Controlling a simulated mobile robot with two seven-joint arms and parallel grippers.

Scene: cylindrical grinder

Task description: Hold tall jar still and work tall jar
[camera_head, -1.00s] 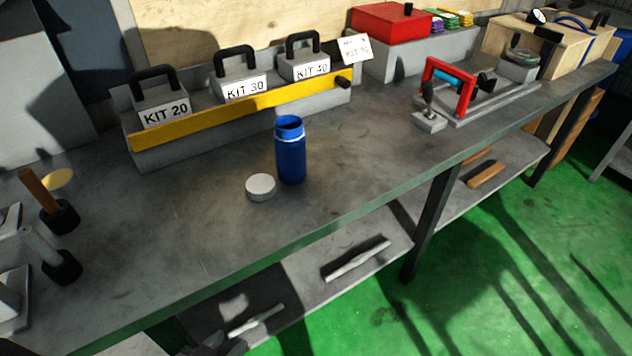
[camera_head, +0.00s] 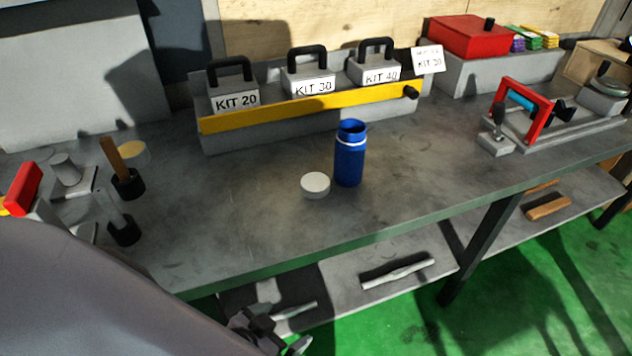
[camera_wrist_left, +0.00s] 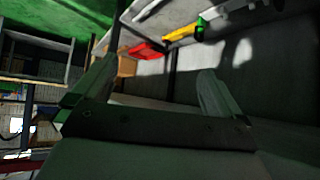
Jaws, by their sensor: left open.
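The tall jar (camera_head: 349,163) is blue with a pale ring near its top. It stands upright on the grey bench, and its mouth looks open. A round white lid (camera_head: 315,183) lies on the bench just left of the jar, apart from it. My left gripper (camera_head: 284,335) is low at the bottom of the head view, in front of the bench edge and well away from the jar. In the left wrist view its two fingers (camera_wrist_left: 155,92) are spread apart with nothing between them. My right gripper is not in view.
A grey rack with a yellow bar (camera_head: 310,106) and several KIT weights stands behind the jar. Dark-based tools (camera_head: 125,185) stand at the left; a red-framed fixture (camera_head: 520,108) stands at the right. Below, a shelf (camera_head: 350,300) holds rods.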

